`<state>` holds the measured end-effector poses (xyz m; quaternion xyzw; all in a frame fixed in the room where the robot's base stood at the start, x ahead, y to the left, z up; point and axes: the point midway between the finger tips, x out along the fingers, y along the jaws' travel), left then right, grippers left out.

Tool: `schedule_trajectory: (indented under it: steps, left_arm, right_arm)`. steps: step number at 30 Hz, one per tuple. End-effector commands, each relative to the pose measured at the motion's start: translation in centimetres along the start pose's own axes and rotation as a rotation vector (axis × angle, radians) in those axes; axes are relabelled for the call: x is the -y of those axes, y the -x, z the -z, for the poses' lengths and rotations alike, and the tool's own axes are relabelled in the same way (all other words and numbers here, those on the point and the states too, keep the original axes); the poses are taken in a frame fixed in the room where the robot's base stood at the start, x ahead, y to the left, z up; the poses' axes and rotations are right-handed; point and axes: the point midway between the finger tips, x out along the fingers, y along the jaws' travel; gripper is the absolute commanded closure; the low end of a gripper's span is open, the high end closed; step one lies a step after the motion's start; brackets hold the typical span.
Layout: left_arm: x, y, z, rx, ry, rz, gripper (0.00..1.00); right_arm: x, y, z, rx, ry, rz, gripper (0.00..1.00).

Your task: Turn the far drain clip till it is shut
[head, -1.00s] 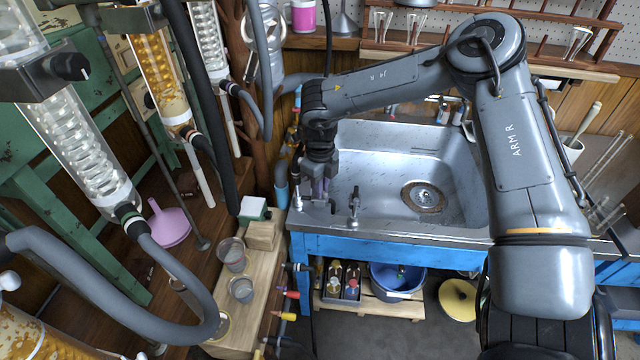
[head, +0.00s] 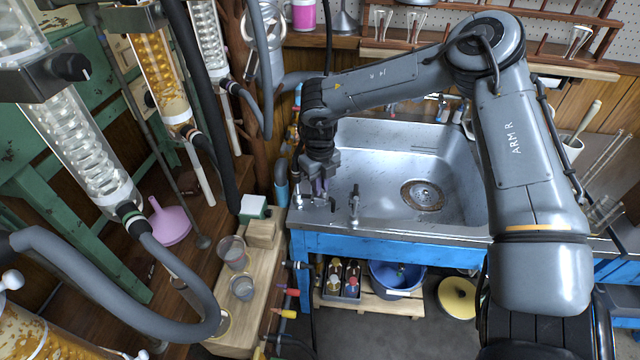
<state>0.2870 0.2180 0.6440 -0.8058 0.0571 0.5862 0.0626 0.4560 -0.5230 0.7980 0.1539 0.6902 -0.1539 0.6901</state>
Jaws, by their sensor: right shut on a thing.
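My right gripper (head: 319,193) reaches down to the left front corner of the sink. Its fingers are close together, shut on a small fitting that I take to be the far drain clip. The fingers hide most of it, so I cannot tell how far it is turned. A small metal fitting (head: 298,197) stands just left of the fingers. Another upright metal fitting (head: 354,203) stands to their right on the sink's front rim. My left gripper is not in view.
The steel sink (head: 400,150) lies right of the gripper. Glass condensers (head: 85,155) and thick grey hoses (head: 120,283) crowd the left. A wooden block (head: 262,232) and clear cups (head: 233,253) sit on a bench nearer me. A blue bucket (head: 397,278) stands below.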

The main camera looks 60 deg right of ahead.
Motion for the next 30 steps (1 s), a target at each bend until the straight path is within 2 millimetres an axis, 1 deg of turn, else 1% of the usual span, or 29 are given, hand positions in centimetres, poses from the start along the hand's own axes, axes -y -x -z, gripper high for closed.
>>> schedule_trajectory:
  steps: [1,3,6,13,17,20,22,30]
  left_arm:
    - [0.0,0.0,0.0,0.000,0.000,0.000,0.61]
    - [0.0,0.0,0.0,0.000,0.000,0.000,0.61]
    - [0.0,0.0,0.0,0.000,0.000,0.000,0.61]
    - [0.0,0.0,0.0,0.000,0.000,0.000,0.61]
    - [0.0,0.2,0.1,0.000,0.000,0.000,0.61]
    - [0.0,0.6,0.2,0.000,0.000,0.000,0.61]
    - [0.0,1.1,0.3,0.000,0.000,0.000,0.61]
    - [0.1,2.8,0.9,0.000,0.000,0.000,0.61]
  right_arm:
    - [0.0,0.1,0.0,0.000,0.001,-0.001,0.85]
    - [0.0,0.1,0.0,0.000,0.001,-0.001,0.74]
    - [0.0,0.1,0.0,0.000,0.001,-0.001,0.61]
    - [0.0,0.0,0.0,0.000,0.001,0.000,0.61]
    - [0.0,0.5,0.0,0.001,0.002,0.000,0.61]
    - [0.0,1.5,0.0,0.001,0.002,-0.001,0.61]
    - [0.0,2.5,-0.1,0.002,0.002,-0.001,0.61]
    - [-0.1,7.2,-0.1,0.003,0.002,0.000,0.61]
